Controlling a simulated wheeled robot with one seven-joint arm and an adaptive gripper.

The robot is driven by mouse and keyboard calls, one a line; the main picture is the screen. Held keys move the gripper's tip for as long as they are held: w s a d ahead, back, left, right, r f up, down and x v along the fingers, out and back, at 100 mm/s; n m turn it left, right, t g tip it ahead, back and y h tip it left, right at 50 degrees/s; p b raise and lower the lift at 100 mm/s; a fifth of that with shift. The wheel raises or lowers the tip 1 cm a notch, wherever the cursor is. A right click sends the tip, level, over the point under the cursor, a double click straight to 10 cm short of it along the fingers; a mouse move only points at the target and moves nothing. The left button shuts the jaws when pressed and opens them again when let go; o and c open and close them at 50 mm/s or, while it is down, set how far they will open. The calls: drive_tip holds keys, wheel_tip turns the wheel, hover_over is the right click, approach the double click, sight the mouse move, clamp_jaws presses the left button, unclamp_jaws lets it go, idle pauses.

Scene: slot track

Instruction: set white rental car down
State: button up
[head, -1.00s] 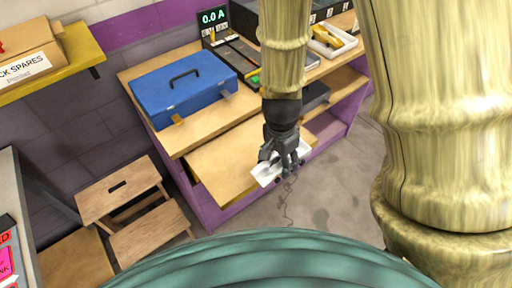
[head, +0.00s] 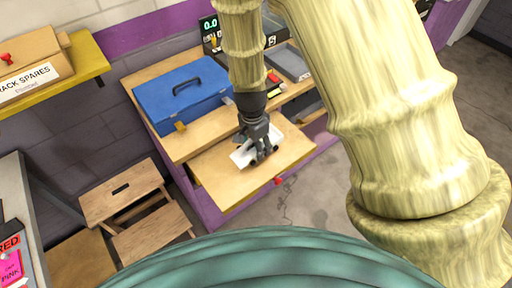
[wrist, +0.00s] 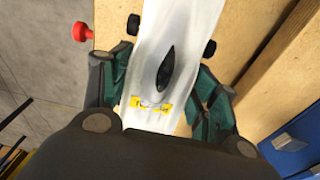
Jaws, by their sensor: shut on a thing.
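The white rental car (wrist: 180,50) is between the fingers of my gripper (wrist: 165,90) in the wrist view, with black wheels at its sides and a yellow plate near me. In the head view my gripper (head: 258,150) is shut on the white car (head: 241,158), over the pale wooden pull-out board (head: 222,190) of the bench. The fingers hide part of the car. I cannot tell whether the car touches the board.
A blue toolbox (head: 183,92) stands on the bench top behind and left. A red knob (head: 278,181) sits at the board's front edge. A wooden step stool (head: 122,190) stands at left. The board is bare around the car.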

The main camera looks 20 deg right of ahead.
drive_tip(key=shift+f+p, duration=0.5)
drive_tip(key=shift+f, duration=0.85)
drive_tip(key=shift+f, duration=0.15)
drive_tip(key=o, duration=1.1)
drive_tip(key=r+p, duration=0.2)
drive_tip(key=r, duration=0.1)
drive_tip(key=r+p, duration=0.3)
drive_tip(key=r, duration=0.1)
drive_tip(key=r+p, duration=0.3)
drive_tip(key=shift+s+a+r, duration=0.1)
drive_tip(key=shift+a+r, duration=0.05)
drive_tip(key=shift+a, duration=0.15)
drive_tip(key=shift+a+r, duration=0.1)
drive_tip(key=shift+r, duration=0.9)
